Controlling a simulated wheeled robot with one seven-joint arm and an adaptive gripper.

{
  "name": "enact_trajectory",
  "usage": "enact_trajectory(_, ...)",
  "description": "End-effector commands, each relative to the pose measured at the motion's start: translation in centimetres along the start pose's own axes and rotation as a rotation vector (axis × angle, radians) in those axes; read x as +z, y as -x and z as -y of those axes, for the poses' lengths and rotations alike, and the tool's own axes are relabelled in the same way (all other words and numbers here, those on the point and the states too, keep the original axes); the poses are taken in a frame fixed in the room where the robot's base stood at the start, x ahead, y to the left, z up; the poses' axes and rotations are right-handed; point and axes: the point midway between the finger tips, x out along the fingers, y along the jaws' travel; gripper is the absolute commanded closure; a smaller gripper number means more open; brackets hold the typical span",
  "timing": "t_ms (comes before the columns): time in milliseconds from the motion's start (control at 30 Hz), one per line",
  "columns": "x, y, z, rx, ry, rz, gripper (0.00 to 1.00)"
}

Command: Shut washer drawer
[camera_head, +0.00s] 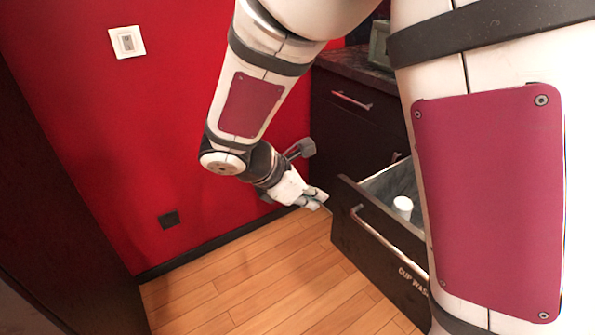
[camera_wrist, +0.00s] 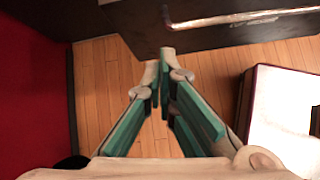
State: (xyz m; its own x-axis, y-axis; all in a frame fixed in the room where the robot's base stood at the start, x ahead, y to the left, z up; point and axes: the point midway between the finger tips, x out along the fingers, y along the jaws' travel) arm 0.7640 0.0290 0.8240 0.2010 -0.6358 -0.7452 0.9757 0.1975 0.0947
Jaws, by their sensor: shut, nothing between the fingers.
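The washer drawer (camera_head: 350,222) is a dark front with a metal bar handle and "CUP WAS..." lettering, partly hidden by my arm. It is pulled out from the cabinet in the head view, with its grey interior showing and a white cylindrical object (camera_head: 402,206) inside. My gripper (camera_head: 318,199) is shut and empty, close to the left end of the drawer front. I cannot tell whether it touches. In the wrist view, my gripper (camera_wrist: 160,80) points toward a dark panel with a metal handle (camera_wrist: 235,18), which looks like the drawer front.
A dark cabinet (camera_head: 335,125) with another handled drawer stands behind under a dark countertop. A red wall (camera_head: 80,110) with a switch and a black socket is at the left. A dark upright panel stands far left. The wooden floor (camera_head: 270,285) is clear.

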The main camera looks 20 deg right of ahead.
Motion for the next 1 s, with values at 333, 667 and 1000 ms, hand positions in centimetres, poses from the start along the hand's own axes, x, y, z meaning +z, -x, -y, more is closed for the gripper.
enact_trajectory(333,-4.0,-3.5,-2.0,0.033,0.178,0.055,1.00)
enact_trajectory(667,-3.8,-9.0,-2.1,0.030,0.174,0.054,1.00)
enact_trajectory(1000,-2.0,-14.2,-2.5,0.031,0.170,0.054,1.00)
